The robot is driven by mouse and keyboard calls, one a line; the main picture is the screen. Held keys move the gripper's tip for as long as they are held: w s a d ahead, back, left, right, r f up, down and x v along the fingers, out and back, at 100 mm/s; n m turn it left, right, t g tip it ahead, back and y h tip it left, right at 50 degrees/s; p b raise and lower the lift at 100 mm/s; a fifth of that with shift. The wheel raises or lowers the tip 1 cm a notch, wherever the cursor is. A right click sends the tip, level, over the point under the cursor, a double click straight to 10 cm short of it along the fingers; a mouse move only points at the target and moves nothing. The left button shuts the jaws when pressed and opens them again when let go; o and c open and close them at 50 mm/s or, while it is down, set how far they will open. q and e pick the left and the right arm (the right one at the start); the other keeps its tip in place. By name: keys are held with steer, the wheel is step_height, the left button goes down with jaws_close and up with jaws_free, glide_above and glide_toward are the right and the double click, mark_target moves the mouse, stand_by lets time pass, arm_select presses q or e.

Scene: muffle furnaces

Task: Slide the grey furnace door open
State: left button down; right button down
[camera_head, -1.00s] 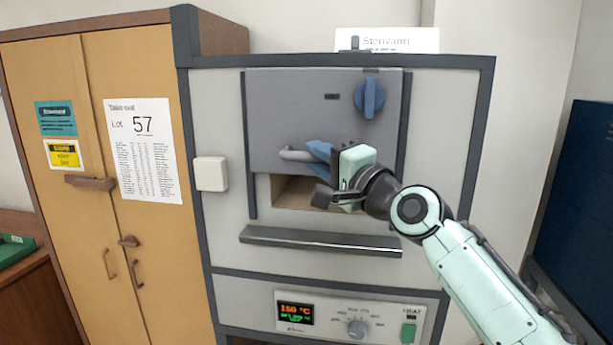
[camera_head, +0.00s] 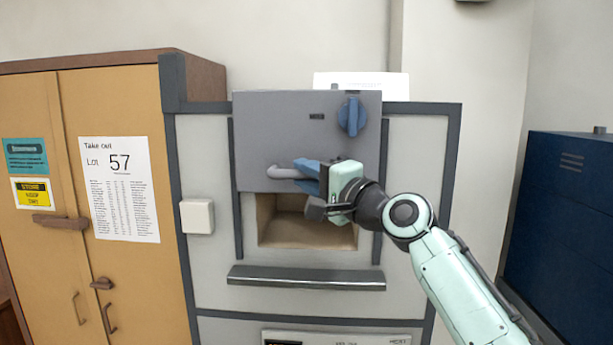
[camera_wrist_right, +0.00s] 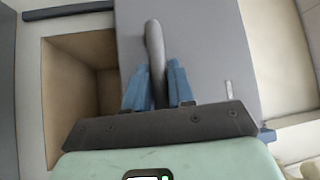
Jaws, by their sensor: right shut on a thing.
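The grey furnace door (camera_head: 275,130) is a flat panel with a blue knob (camera_head: 352,116) at its upper right and a bar handle (camera_head: 284,173) near its lower edge. It stands raised, its top above the furnace frame, and the tan chamber opening (camera_head: 300,222) shows below it. My right gripper (camera_head: 302,169) is shut on the handle. In the right wrist view the blue fingers lie on both sides of the handle (camera_wrist_right: 153,48), with the door (camera_wrist_right: 205,50) behind and the opening (camera_wrist_right: 70,85) to the left. My left gripper is not in view.
The grey furnace body (camera_head: 205,270) has a ledge (camera_head: 305,278) below the opening and a white box (camera_head: 197,216) on its left. A wooden cabinet (camera_head: 125,90) stands at left and a dark blue unit (camera_head: 565,210) at right. A white sign (camera_head: 395,85) stands behind the door.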

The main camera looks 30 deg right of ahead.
steer(key=c, duration=1.1)
jaws_free()
steer(key=shift+o, duration=0.2)
steer(key=shift+f, duration=0.1)
steer(key=shift+s+d+f, duration=0.1)
steer(key=shift+s+d, duration=0.05)
steer(key=shift+s, duration=0.2)
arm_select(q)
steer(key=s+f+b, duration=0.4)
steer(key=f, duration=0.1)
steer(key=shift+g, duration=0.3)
arm_select(e)
steer(key=v, duration=1.2)
steer(key=shift+s, duration=0.3)
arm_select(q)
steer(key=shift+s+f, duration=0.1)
arm_select(e)
steer(key=shift+w, duration=0.1)
